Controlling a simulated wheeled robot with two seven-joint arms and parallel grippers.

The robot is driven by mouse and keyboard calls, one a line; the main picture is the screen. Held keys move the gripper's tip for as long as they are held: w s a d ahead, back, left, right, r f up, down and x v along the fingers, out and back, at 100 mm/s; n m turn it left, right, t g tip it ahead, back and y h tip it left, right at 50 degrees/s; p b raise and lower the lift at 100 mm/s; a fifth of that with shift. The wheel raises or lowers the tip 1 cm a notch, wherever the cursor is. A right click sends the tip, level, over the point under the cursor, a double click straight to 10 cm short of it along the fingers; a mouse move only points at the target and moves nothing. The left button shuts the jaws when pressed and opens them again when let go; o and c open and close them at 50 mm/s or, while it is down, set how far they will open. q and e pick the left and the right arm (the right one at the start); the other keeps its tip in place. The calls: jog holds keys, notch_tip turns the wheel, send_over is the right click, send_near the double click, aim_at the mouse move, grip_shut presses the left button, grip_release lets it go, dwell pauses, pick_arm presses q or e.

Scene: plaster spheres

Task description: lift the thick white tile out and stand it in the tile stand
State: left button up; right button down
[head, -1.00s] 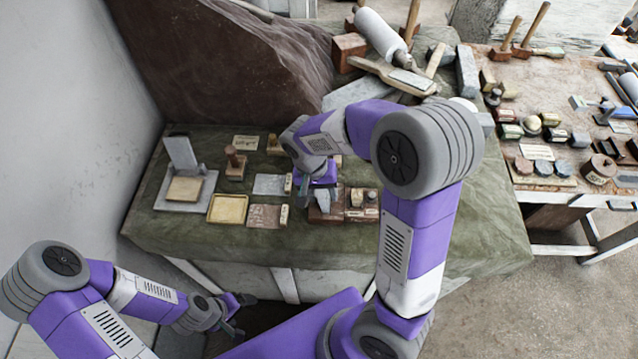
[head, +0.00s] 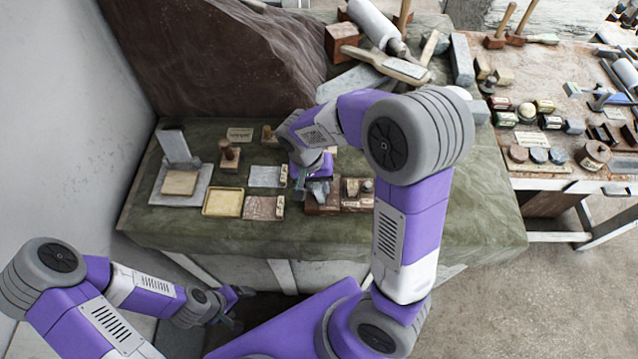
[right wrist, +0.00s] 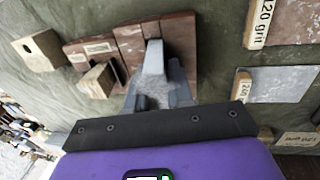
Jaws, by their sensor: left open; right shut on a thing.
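My right gripper (right wrist: 153,95) is shut on a pale grey-white piece (right wrist: 153,65), which looks like the thick white tile. The fingers cover much of it. It is over a reddish-brown slotted block (right wrist: 181,42), and I cannot tell whether it is clear of the slot. In the head view my right gripper (head: 317,187) is at the same block (head: 323,207), partly behind my own arm. My left gripper (head: 235,305) is open and empty, low in front of the bench. No piece is clearly marked as the tile stand; a pale upright slab (head: 174,144) on a grey base is at the left.
A small wooden block (right wrist: 97,80) stands beside the brown block. A yellow tray (head: 222,202), a speckled tile (head: 263,208) and a grey plate (right wrist: 281,84) lie close by. A dark rock mass (head: 215,60) rises behind. Green cloth is bare at the right front.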

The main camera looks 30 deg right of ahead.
jog(key=shift+r, duration=0.2)
jog(key=shift+r+p, duration=2.3)
jog(key=shift+r, duration=0.25)
